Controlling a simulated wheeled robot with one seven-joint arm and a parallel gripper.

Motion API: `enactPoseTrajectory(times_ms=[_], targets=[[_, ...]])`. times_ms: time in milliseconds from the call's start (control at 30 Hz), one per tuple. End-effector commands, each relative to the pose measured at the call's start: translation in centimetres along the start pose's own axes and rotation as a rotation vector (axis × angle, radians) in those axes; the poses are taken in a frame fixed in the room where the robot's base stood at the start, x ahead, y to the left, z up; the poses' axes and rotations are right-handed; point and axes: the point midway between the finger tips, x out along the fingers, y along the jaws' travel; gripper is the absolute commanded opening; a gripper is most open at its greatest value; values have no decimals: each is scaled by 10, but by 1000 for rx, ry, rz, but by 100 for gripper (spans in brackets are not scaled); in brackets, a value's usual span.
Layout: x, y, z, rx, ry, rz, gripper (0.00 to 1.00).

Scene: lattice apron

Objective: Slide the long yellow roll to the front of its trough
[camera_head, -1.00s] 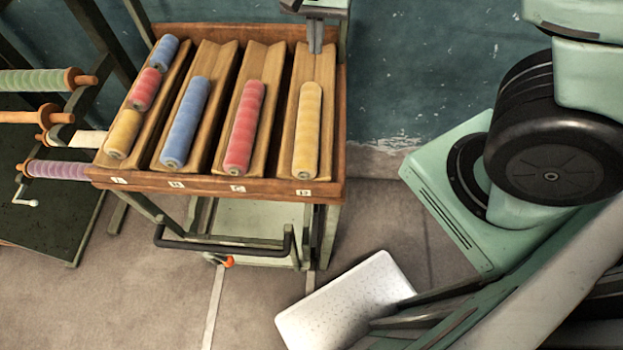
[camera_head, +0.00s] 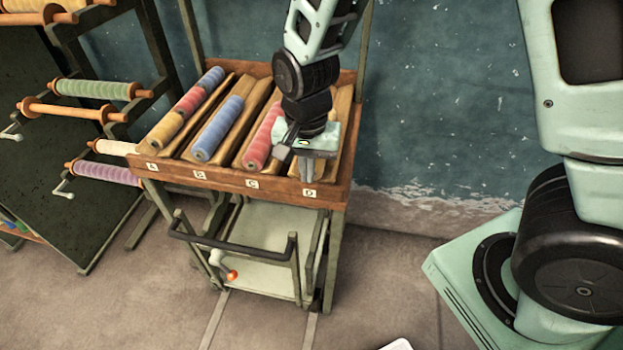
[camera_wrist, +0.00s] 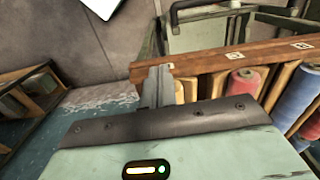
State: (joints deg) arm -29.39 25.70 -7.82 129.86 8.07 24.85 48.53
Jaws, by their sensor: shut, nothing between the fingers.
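My gripper (camera_head: 307,178) is shut, pointing down over the front end of trough D (camera_head: 343,108), by the rack's front board (camera_head: 235,180).
Trough C holds a red roll (camera_head: 263,135), trough B a blue roll (camera_head: 217,128), and trough A several short rolls (camera_head: 190,102). A spool stand (camera_head: 100,90) is at the left. A black handle bar (camera_head: 230,250) sticks out below the rack's front. The wall (camera_head: 440,110) is behind.

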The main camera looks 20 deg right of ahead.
Motion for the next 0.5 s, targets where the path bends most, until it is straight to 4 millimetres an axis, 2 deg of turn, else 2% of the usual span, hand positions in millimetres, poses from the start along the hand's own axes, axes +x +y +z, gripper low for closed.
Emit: enactPoseTrajectory(times_ms=[100,333,500], targets=[[25,2,0,1,-3,6,0],[65,2,1,1,-4,4,0],[61,1,-26,4,0,0,0]])
